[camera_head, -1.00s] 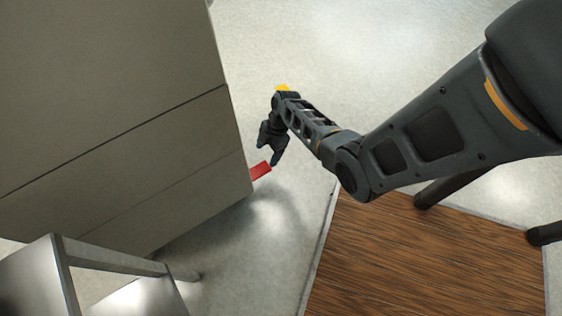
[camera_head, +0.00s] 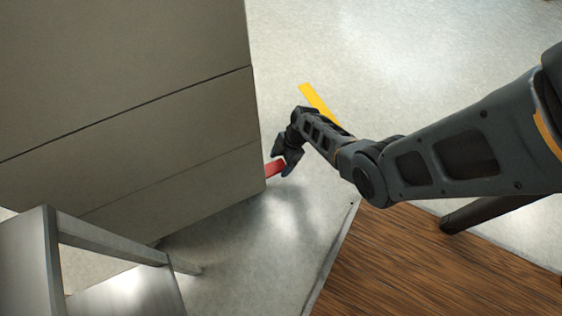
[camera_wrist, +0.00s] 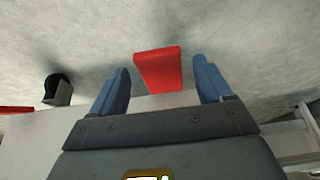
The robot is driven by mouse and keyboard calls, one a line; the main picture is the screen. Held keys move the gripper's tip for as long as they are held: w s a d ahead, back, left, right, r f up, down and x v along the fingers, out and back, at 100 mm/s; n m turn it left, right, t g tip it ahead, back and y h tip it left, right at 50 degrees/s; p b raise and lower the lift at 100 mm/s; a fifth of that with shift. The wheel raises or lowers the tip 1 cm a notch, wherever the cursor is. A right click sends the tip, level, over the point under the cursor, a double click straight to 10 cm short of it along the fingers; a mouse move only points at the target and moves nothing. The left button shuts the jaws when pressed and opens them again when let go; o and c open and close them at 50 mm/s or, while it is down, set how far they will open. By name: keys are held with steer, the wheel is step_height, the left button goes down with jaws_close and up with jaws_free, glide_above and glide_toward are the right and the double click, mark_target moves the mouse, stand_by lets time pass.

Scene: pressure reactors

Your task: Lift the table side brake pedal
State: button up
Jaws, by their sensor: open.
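A red pedal (camera_head: 274,168) sticks out low at the corner of the grey cabinet in the head view. In the wrist view the red pedal (camera_wrist: 158,72) appears between the two blue fingers of my gripper (camera_wrist: 161,68), with a visible gap on each side. My gripper is open and holds nothing. In the head view my gripper (camera_head: 289,162) is at the pedal and overlaps its outer end. Whether any finger touches the pedal cannot be told.
The grey cabinet (camera_head: 130,75) fills the upper left. A metal frame (camera_head: 110,245) stands at lower left, and a wooden surface (camera_head: 430,265) at lower right. A yellow strip (camera_head: 313,98) lies behind my arm. The wrist view shows a caster (camera_wrist: 57,89) and another red piece (camera_wrist: 14,109).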

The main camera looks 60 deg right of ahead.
steer(key=shift+c, duration=0.2)
jaws_close()
steer(key=r+p, duration=0.1)
steer(key=g+h+p, duration=0.1)
steer(key=p, duration=0.1)
steer(key=shift+w+a+r, duration=0.2)
steer(key=shift+a+r, duration=0.15)
steer(key=shift+r, duration=0.05)
steer(key=shift+w+a+r+g+h+p, duration=0.1)
steer(key=shift+a+r+g+h+p, duration=0.1)
steer(key=shift+g+h+p, duration=0.3)
steer(key=shift+w+a+r+g+h+p, duration=0.1)
steer(key=shift+r+g+h+p, duration=0.1)
steer(key=shift+h, duration=0.5)
steer(key=shift+f, duration=0.1)
steer(key=shift+o, duration=0.2)
jaws_free()
